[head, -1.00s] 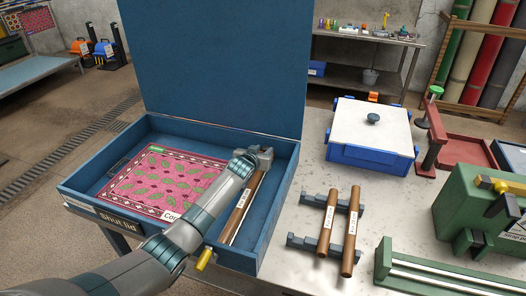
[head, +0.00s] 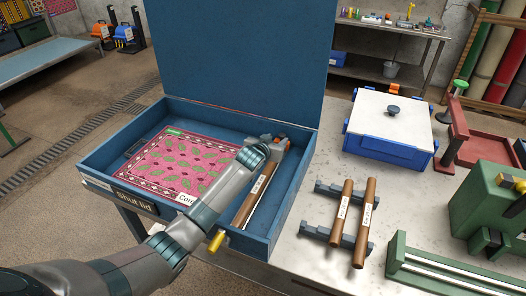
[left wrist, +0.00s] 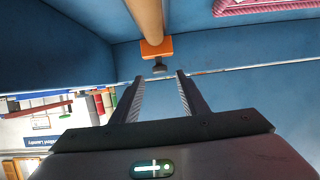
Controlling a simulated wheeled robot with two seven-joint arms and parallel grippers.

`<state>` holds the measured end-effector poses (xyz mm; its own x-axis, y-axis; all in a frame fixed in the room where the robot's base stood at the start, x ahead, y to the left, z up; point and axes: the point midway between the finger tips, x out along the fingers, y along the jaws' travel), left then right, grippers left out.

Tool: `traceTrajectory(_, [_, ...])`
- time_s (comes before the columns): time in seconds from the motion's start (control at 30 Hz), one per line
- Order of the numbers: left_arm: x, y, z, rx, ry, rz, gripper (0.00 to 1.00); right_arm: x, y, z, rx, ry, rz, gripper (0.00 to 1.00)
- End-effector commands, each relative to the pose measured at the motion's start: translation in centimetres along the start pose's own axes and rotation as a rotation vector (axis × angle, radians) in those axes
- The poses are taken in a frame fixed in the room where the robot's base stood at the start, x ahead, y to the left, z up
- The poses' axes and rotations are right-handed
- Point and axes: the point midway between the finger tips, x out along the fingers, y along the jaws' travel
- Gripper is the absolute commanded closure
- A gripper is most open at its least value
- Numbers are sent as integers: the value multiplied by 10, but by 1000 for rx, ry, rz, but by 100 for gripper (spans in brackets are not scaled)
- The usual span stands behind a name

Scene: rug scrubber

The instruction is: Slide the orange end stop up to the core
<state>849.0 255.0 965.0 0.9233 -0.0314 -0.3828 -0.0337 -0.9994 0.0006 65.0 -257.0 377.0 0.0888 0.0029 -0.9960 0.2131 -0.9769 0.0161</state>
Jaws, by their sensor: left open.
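The core, a brown tube with a white label (head: 257,190), lies along the right side of the open blue box (head: 107,155). Its end also shows in the left wrist view (left wrist: 147,18). The orange end stop (left wrist: 157,48) is a block with a dark knob at that end; I cannot tell whether it touches the core. My left gripper (head: 272,144) is at the core's far end in the head view. In the left wrist view its open, empty fingers (left wrist: 160,76) point at the end stop, with the knob just ahead between the tips. My right gripper is not in view.
A pink patterned rug (head: 175,165) lies in the box beside the core. The raised blue lid (head: 235,65) stands behind. To the right, two brown tubes (head: 364,225) rest on grey supports, near a white-topped blue box (head: 390,130). A yellow handle (head: 216,241) is at the front.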

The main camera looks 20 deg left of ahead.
Motion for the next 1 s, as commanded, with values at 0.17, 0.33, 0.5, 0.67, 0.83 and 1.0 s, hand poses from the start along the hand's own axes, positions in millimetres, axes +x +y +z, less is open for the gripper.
traceTrajectory(0.17, [-23,0,2,1,1,1,60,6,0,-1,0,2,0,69])
traceTrajectory(0.33, [-47,0,2,1,2,1,60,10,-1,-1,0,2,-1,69])
traceTrajectory(0.5, [-71,0,3,1,0,1,60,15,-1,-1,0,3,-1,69])
traceTrajectory(0.67, [-95,0,2,1,0,1,60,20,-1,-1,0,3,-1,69])
traceTrajectory(0.83, [-115,0,2,0,-1,1,60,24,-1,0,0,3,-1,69])
traceTrajectory(1.0, [-126,0,1,0,-1,0,60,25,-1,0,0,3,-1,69])
